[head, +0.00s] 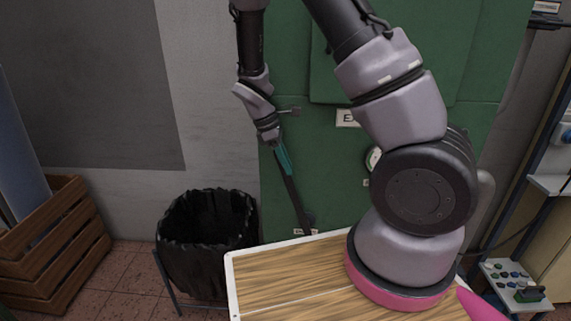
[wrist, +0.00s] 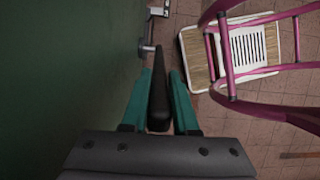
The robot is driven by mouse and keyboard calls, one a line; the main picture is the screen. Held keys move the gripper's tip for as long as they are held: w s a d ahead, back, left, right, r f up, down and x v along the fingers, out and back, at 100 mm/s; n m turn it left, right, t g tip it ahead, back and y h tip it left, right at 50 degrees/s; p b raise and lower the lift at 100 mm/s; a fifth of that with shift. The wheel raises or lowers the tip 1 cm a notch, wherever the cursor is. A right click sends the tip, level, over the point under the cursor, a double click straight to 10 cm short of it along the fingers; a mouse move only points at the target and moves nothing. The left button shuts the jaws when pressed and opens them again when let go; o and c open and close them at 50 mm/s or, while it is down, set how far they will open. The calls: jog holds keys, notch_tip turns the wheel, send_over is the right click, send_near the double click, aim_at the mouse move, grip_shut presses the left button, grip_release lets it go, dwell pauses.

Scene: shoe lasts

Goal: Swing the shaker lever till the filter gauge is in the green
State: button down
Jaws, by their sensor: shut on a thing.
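The shaker lever (head: 296,202) is a dark bar on the front of the green cabinet (head: 330,190). It slants up and left from a pivot near a small label low on the cabinet. My gripper (head: 284,160) has teal fingers and is shut on the lever's upper end. In the wrist view the dark lever grip (wrist: 159,98) sits between the two fingers of my gripper (wrist: 160,92). The filter gauge (head: 372,159) is a round white dial, mostly hidden behind my arm, so its needle and coloured zones cannot be read.
A bin with a black liner (head: 205,240) stands left of the cabinet. Wooden crates (head: 55,240) are at the far left. A panel with several buttons (head: 513,283) is at the lower right. My own wood-topped base and pink frame stand close in front of the cabinet.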

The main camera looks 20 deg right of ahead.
jog(key=shift+s+d+r+y, duration=0.25)
jog(key=shift+d+y, duration=0.1)
jog(key=shift+d, duration=0.4)
jog(key=shift+s+d+r+y, duration=0.1)
jog(key=shift+s+d+y, duration=0.2)
jog(key=shift+d, duration=0.45)
jog(key=shift+w, duration=0.1)
jog(key=c, duration=0.7)
grip_release()
jog(key=v, duration=1)
jog(key=shift+r, duration=0.45)
